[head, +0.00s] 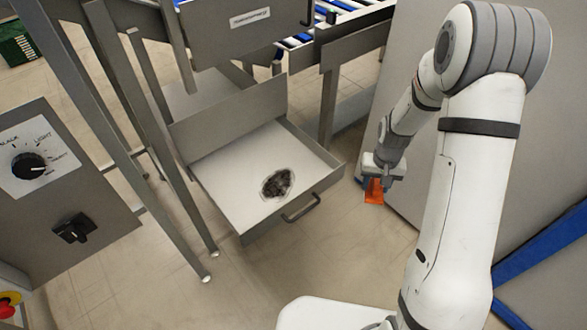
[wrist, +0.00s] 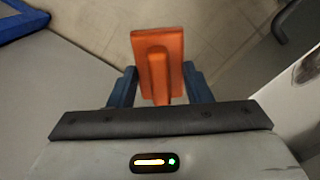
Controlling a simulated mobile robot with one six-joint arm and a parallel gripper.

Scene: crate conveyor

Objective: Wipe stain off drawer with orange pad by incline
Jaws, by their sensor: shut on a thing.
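An open drawer (head: 225,182) with a pale bottom and a dark bar handle (head: 301,208) stands left of my gripper in the head view. A dark, blotchy stain (head: 277,183) marks the drawer bottom near its front. My gripper (head: 375,180) is right of the drawer, apart from it, and shut on the orange pad (head: 373,192). In the wrist view the orange pad (wrist: 158,52) sticks out between the two blue fingers (wrist: 160,88), held by its raised orange grip. Part of the drawer with the stain shows at the right edge of the wrist view.
A conveyor with blue rollers (head: 345,8) runs behind the drawer. A grey control panel (head: 48,185) with a knob stands at left, beside slanted metal legs (head: 150,110). A large grey panel (head: 395,50) stands behind my arm. Floor is clear before the drawer.

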